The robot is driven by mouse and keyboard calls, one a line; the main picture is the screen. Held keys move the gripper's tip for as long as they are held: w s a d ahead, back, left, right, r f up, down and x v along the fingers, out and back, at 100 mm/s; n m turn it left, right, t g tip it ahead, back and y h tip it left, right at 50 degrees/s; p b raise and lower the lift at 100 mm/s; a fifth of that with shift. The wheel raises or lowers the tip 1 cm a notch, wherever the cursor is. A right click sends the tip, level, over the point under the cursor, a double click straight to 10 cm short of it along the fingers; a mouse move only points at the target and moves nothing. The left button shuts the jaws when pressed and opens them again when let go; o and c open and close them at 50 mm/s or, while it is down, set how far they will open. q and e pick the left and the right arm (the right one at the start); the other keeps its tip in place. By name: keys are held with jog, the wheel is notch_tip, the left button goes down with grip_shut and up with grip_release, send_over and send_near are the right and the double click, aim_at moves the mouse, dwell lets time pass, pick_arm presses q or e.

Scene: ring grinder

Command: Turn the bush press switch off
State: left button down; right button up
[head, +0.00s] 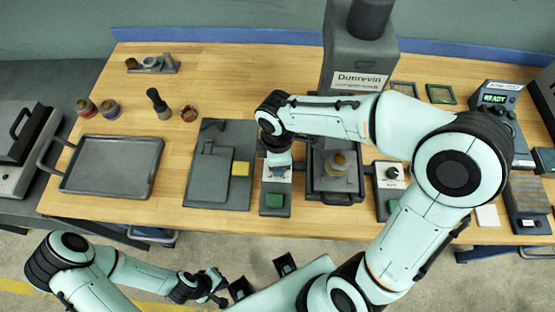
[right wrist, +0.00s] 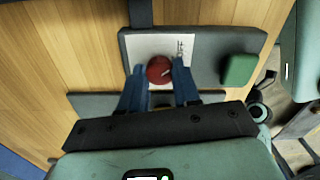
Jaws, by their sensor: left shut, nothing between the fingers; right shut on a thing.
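The switch box is a dark grey panel (head: 274,211) at the front of the bench, left of the press labelled Dunrevin (head: 358,65). It has a green button and a white label plate. In the right wrist view its red round knob (right wrist: 159,69) sits on the white plate (right wrist: 178,46), beside the green button (right wrist: 238,69). My right gripper (right wrist: 160,82) is shut on the red knob, one blue finger on each side. The knob's setting is unclear. In the head view my right gripper (head: 277,172) covers the knob. My left gripper (head: 219,296) is shut and empty, in front of the bench.
A grey tray (head: 110,140) stands at the left. Another box with a black knob (head: 392,173) stands right of the press. My right arm spans over the right of the bench.

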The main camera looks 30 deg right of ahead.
jog(key=shift+r, duration=0.1)
jog(key=o, duration=1.1)
jog(key=shift+c, duration=0.2)
pick_arm(q)
jog(key=shift+w+r+p, duration=0.4)
jog(key=shift+r+p, duration=0.1)
jog(key=shift+r, duration=0.1)
jog(key=shift+w+r+p, duration=0.35)
jog(key=shift+r+p, duration=0.1)
jog(key=shift+r, duration=0.15)
pick_arm(e)
notch_tip(320, 180, up, 13)
jog(key=shift+r, duration=0.2)
